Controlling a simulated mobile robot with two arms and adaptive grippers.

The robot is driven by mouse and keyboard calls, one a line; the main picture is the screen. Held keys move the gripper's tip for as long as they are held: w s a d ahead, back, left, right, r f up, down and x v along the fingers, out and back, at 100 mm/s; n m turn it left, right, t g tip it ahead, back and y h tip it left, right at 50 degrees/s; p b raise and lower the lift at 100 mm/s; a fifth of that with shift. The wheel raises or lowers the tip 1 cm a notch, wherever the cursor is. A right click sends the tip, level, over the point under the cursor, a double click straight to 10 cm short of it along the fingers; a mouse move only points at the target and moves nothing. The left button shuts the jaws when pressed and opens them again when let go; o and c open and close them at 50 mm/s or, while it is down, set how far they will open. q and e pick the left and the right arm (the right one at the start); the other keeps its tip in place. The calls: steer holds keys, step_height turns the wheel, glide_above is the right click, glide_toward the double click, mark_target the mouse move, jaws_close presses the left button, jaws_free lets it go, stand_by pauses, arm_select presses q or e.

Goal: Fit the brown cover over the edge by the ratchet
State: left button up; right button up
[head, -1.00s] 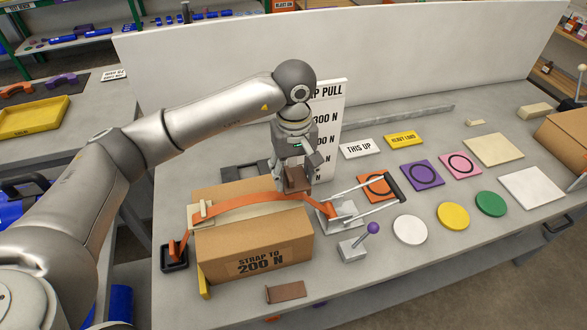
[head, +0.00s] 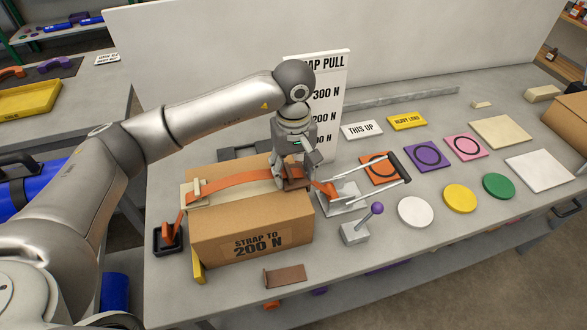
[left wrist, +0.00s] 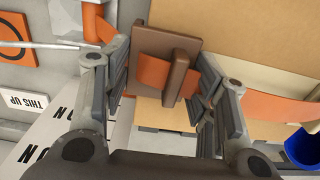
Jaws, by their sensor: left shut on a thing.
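The brown cover (head: 297,184) is at the top right edge of the cardboard box (head: 215,222), on the side by the ratchet (head: 343,195). My left gripper (head: 299,168) is shut on it from above. In the left wrist view the cover (left wrist: 183,60) sits between the two fingers, and the orange strap (left wrist: 152,74) crosses it. Whether the cover touches the box edge is hard to tell. A second brown cover (head: 284,275) lies on the table before the box. My right gripper is out of view.
A purple-knobbed lever block (head: 356,232) stands right of the box. Coloured discs and square plates, such as the purple plate (head: 427,155), lie to the right. A strap pull sign (head: 326,110) stands behind my gripper.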

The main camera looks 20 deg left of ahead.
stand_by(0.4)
arm_select(q)
steer(key=o, duration=1)
steer(key=shift+r+p, duration=0.95)
steer(key=shift+r, duration=1.55)
